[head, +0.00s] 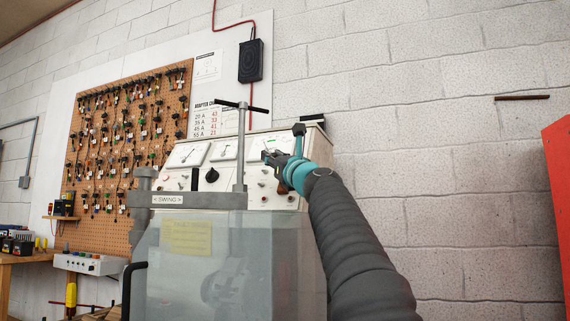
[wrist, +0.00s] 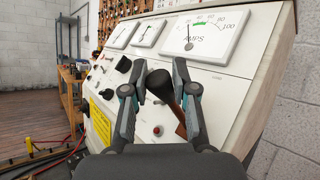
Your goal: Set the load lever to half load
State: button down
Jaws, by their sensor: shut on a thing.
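The load lever (wrist: 166,88) has a black knob and a brown stem, and rises from the sloped white panel of the test bench in the wrist view. My gripper (wrist: 160,74) is shut on it, with one finger on each side of the knob. In the head view my gripper (head: 283,155) is at the right part of the panel and hides most of the lever. The AMPS meter (wrist: 207,36) is just above the lever, with a green band at the top of its scale. Any load marks beside the lever cannot be read.
A clear guard (head: 188,262) marked SWING stands in front of the bench, left of my arm, with an upright post and T-bar (head: 241,150). A red cabinet (head: 558,190) is at the far right. A pegboard with tools (head: 125,160) hangs behind.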

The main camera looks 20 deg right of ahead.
jog(key=shift+a+f, duration=0.1)
jog(key=c, duration=0.9)
grip_release()
jog(key=shift+a, duration=0.15)
jog(key=shift+s+d, duration=0.15)
jog(key=shift+d, duration=0.05)
jog(key=shift+v, duration=5.85)
